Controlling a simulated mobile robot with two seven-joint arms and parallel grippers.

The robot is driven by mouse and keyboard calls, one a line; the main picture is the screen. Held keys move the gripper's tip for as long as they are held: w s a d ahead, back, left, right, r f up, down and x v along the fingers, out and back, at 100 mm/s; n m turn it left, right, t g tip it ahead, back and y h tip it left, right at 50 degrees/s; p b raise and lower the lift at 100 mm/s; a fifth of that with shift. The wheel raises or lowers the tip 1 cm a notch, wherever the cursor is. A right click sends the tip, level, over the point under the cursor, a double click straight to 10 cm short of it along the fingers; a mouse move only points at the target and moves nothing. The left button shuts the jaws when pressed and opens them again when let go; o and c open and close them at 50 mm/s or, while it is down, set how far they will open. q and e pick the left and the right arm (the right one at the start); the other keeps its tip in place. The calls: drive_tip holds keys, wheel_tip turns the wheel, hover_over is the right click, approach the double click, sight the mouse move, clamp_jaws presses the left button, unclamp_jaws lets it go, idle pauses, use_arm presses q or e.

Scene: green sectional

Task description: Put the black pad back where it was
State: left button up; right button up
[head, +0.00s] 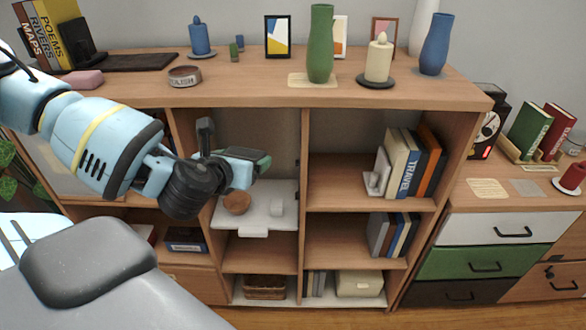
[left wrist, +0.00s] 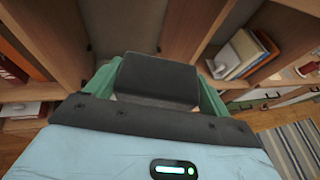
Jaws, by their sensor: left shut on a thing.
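My left gripper (head: 250,160) is in front of the upper middle compartment of the wooden shelf unit. In the left wrist view its green fingers (left wrist: 158,95) are shut on a dark rectangular piece, which I take to be the black pad (left wrist: 158,80). The pad is held between the fingers, with its broad face toward the wrist camera. In the head view the dark gripper parts make the pad hard to pick out. My right gripper is not in view.
A white board (head: 262,215) below the gripper carries a brown round object (head: 237,203) and a small white cylinder (head: 277,207). The cabinet top (head: 235,95) holds a green vase (head: 320,45), a candle (head: 379,58) and a dark flat mat (head: 140,62). Books (head: 405,160) fill compartments on the right.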

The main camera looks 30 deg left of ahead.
use_arm(q)
drive_tip(key=s+a+f+n+y, duration=0.1)
drive_tip(key=s+a, duration=0.3)
drive_tip(key=a, duration=0.5)
drive_tip(key=shift+s+f+n+g+y, duration=0.25)
drive_tip(key=shift+s+n+g+y, duration=0.15)
drive_tip(key=shift+n+y, duration=0.3)
drive_tip(key=shift+s+a+f, duration=0.2)
drive_tip(key=shift+s+f, duration=0.05)
drive_tip(key=shift+f, duration=0.2)
drive_tip(key=shift+s+f, duration=0.1)
drive_tip(key=shift+f, duration=0.05)
drive_tip(key=shift+f, duration=0.15)
drive_tip(key=w+d+f+m+t+h, duration=0.1)
drive_tip(key=d+f, duration=0.2)
drive_tip(key=d, duration=0.4)
drive_tip(key=w+d+f+m+h, duration=0.1)
drive_tip(key=d+f+h, duration=0.15)
drive_tip(key=d, duration=0.35)
drive_tip(key=w+d+r+m+h, duration=0.1)
drive_tip(key=d+m, duration=0.1)
drive_tip(key=d, duration=0.5)
drive_tip(key=w+d+r+m+h, duration=0.1)
drive_tip(key=w+d+r+h, duration=0.1)
drive_tip(key=d, duration=0.5)
drive_tip(key=shift+m+t, duration=0.3)
drive_tip(key=shift+m, duration=0.1)
